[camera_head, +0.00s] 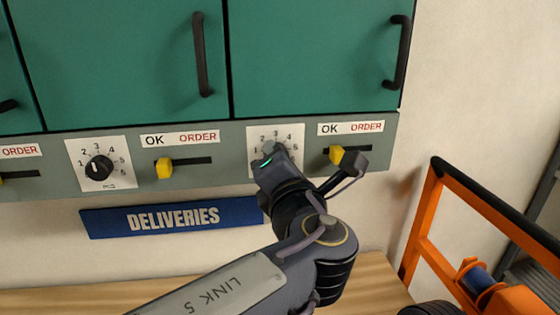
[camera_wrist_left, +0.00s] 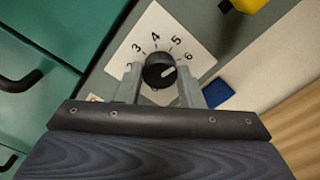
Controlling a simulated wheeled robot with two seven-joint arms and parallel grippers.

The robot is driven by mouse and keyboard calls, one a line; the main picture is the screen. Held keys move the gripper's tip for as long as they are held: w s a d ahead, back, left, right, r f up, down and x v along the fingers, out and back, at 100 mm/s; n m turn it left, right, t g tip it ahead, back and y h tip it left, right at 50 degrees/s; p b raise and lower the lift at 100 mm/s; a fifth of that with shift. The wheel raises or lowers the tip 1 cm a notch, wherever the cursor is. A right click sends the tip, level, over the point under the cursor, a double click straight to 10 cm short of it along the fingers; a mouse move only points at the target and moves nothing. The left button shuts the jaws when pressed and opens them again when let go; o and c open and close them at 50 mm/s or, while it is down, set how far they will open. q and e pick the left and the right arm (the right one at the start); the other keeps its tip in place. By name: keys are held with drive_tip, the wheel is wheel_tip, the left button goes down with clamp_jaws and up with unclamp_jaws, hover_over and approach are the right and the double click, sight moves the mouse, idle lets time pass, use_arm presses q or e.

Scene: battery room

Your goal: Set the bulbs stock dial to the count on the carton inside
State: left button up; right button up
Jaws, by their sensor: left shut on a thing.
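The right stock dial has a white plate (camera_head: 297,134) with numbers and a black knob (camera_wrist_left: 159,70). My left gripper (camera_head: 270,160) is at this dial and shut on the knob; in the left wrist view its fingers (camera_wrist_left: 159,88) stand on either side of it. The knob's white mark points toward the 6. The lower part of the plate is hidden, so I cannot read which stock it is for. A left dial (camera_head: 99,167) has its mark near upright, by the 3. The cabinet doors (camera_head: 310,60) above are shut; no carton shows. My right gripper is not in view.
Yellow sliders (camera_head: 164,168) (camera_head: 336,155) sit at the OK end of their slots. A blue DELIVERIES sign (camera_head: 172,217) hangs below the panel. Black door handles (camera_head: 201,55) (camera_head: 398,52) stick out above. An orange frame (camera_head: 424,215) stands at the right, beside a wooden surface (camera_head: 375,285).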

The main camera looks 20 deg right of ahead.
use_arm(q)
drive_tip(key=shift+m, duration=1.7)
drive_tip(key=shift+f+m, duration=0.1)
drive_tip(key=shift+m, duration=0.2)
drive_tip(key=o, duration=1)
drive_tip(key=shift+c, duration=0.2)
drive_tip(key=shift+s, duration=0.1)
drive_tip(key=b+v, duration=0.2)
drive_tip(key=v, duration=0.5)
drive_tip(key=shift+s, duration=0.3)
drive_tip(key=shift+a, duration=0.1)
